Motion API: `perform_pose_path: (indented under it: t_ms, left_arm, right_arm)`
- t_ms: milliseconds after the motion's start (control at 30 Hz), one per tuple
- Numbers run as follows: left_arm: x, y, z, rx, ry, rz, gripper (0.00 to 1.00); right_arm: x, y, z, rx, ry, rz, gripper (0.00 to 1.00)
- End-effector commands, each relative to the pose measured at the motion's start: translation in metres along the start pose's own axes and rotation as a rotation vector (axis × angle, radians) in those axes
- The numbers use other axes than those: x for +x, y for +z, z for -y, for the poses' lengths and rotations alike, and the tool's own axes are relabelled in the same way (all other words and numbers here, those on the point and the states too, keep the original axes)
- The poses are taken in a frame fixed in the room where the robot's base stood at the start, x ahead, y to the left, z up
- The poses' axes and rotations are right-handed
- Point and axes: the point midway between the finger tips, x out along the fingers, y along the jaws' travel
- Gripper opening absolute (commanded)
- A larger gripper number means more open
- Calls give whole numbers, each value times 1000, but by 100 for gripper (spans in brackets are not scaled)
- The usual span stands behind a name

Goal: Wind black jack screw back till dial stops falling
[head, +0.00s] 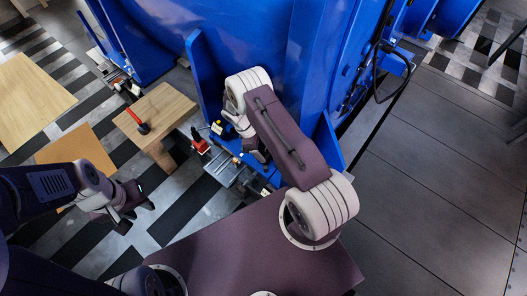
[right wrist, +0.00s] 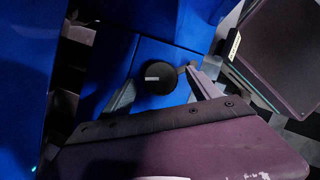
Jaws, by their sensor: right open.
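A round black knob, seemingly the jack screw's head (right wrist: 158,79), shows in the right wrist view against a blue surface, with a small pale mark on its face. My right gripper (right wrist: 161,84) is open, one finger on each side of the knob; I cannot tell whether they touch it. In the head view my right arm hides the knob and most of that gripper. My left gripper (head: 132,207) is open and empty above the striped floor, far from the motor. I cannot make out a dial face or its needle.
The large blue motor housing (head: 245,45) fills the top middle. A red device (head: 200,144) and metal fittings sit at its foot. A red-handled tool (head: 141,124) lies on a wooden stand (head: 168,108). Open grey floor (head: 430,160) lies to the right.

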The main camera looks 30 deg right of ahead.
Motion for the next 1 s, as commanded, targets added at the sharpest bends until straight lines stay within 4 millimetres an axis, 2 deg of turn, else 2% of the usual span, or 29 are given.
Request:
perform_pose_path:
  t_ms: [100,367,467,600,1000]
  left_arm:
    - [4,0,0,0,0,0,36]
    - [3,0,0,0,0,0,36]
    - [3,0,0,0,0,0,36]
    - [3,0,0,0,0,0,36]
    - [-3,0,0,0,0,0,36]
  right_arm:
    - [12,0,0,1,-1,-1,72]
    - [14,0,0,1,0,-1,72]
    - [14,0,0,1,0,-1,50]
    - [14,0,0,1,0,-1,11]
    - [12,1,1,-80,32,-1,9]
